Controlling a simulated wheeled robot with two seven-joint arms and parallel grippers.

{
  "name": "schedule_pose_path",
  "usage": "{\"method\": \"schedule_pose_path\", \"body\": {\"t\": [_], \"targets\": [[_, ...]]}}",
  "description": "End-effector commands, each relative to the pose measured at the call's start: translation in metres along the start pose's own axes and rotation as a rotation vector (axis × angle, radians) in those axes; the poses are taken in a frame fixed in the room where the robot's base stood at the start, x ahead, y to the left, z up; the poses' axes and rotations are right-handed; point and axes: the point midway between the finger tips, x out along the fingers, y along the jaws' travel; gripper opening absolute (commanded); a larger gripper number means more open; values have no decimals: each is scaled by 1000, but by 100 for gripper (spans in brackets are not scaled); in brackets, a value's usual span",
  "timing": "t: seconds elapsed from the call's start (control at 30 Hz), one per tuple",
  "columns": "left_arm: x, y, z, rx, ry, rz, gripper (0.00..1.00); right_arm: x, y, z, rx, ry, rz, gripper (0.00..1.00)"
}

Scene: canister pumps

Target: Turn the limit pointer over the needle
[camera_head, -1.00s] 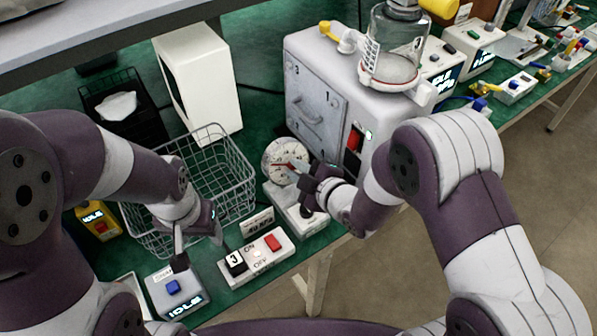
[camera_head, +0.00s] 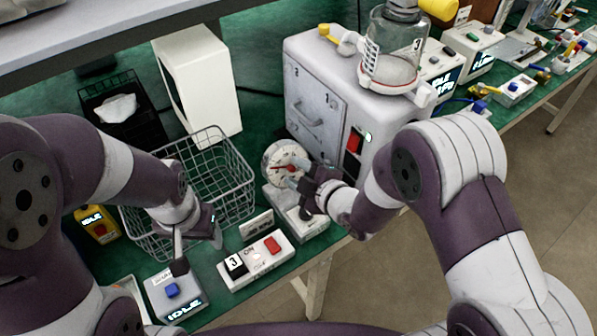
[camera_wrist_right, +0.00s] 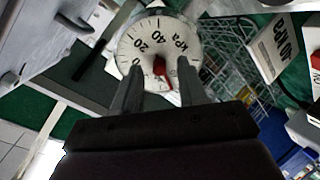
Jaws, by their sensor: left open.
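The round white gauge (camera_head: 283,158) stands on a pale base (camera_head: 290,212) in front of the large grey pump. It fills the upper middle of the right wrist view (camera_wrist_right: 150,45), with a kPa scale. A red pointer (camera_wrist_right: 160,67) with a red hub shows on its face. I cannot clearly tell a separate needle from it. My right gripper (camera_wrist_right: 158,82) is open before the dial, one finger on each side of the red hub with gaps between. In the head view, my right gripper (camera_head: 303,175) partly covers the dial. My left gripper (camera_head: 198,252) is open and empty, above the bench front.
A wire basket (camera_head: 235,180) stands left of the gauge. A switch box (camera_head: 257,262) with a red button and a small card (camera_head: 257,222) are in front. A box with a blue button (camera_head: 172,290) sits below my left gripper. The pump (camera_head: 318,60) rises behind the gauge.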

Motion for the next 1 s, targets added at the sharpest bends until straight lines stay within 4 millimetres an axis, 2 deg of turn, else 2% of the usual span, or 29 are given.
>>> {"method": "schedule_pose_path", "body": {"t": [0.17, 0.27, 0.5, 0.6, 0.73, 1.0], "targets": [[0, 0, 0, 0, 0, 0, 61, -11, 1, 0, 0, -1, 2, 42], [1, 0, 0, 0, 0, 0, 61, -33, 1, 0, 0, -2, 4, 42], [0, 0, 0, 0, 0, 0, 61, -98, 1, 0, 1, -3, 4, 42], [-2, 0, 0, 0, 0, 0, 61, -116, 2, 1, 1, -4, 3, 42], [-3, 0, 0, 0, 0, 0, 61, -126, 0, 0, 0, -1, 1, 42], [-3, 0, 0, 0, 0, 0, 61, -127, 0, 0, 0, 0, 0, 42]]}}
